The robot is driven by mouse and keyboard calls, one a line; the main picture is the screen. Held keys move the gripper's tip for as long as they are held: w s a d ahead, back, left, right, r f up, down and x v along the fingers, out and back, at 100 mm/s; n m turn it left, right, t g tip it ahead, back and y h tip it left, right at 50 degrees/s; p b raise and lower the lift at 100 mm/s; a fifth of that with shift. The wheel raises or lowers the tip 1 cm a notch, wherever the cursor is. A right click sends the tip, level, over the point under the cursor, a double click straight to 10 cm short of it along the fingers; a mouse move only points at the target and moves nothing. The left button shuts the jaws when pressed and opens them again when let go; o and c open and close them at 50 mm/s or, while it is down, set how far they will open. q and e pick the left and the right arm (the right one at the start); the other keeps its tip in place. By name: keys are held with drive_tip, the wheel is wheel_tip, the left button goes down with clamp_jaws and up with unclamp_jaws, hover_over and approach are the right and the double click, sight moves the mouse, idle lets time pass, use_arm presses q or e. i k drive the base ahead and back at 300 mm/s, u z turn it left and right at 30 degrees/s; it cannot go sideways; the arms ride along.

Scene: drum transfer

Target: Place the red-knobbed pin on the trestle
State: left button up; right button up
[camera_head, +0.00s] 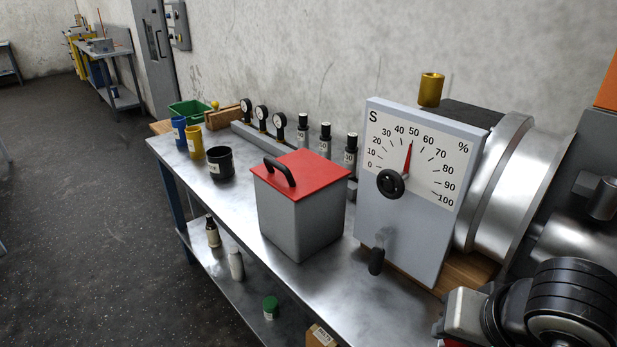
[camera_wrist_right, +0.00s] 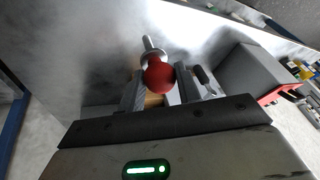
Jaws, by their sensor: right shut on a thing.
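The red-knobbed pin (camera_wrist_right: 158,77) shows in the right wrist view, with a round red knob and a metal collar and shaft pointing up and away. My right gripper (camera_wrist_right: 159,82) is shut on it, with one grey finger on each side of the knob. The pin is not visible in the head view. Part of my right arm fills the lower right of the head view, but its fingertips do not show there. My left gripper is in neither view. I cannot clearly identify the trestle in these frames.
A metal bench (camera_head: 222,193) carries a grey box with a red lid (camera_head: 303,173), a dial panel (camera_head: 413,190), a black cup (camera_head: 220,163), blue and yellow cups, gauges and several small bottles. Bare bench top lies in front of the red-lidded box. A lower shelf holds bottles. Another table stands far back left.

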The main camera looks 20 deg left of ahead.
sight(238, 192)
drive_tip(key=k, duration=0.25)
drive_tip(key=u, duration=2)
drive_tip(key=i, duration=3.1)
drive_tip(key=z, duration=2.3)
